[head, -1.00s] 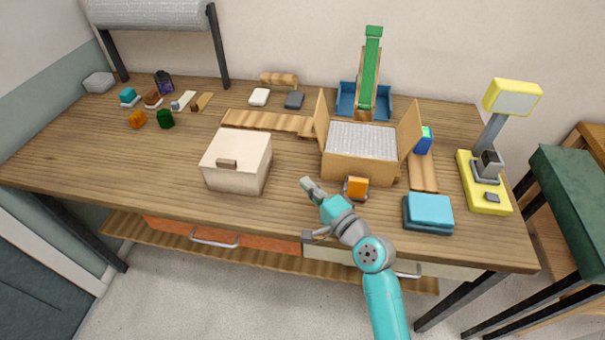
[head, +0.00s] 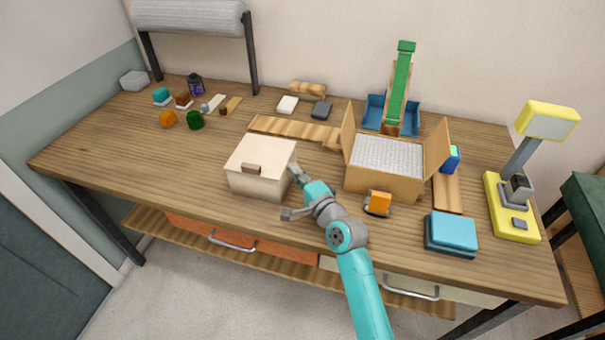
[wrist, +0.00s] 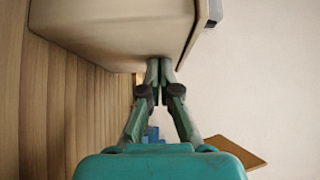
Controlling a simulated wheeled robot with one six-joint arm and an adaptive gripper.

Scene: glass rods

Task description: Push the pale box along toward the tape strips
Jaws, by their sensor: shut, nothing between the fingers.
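An orange piece (head: 167,119) and a green piece (head: 195,120) stand left of the box, near the strips. A wooden board (head: 290,129) lies behind the box. An open carton (head: 385,180) stands to the right.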

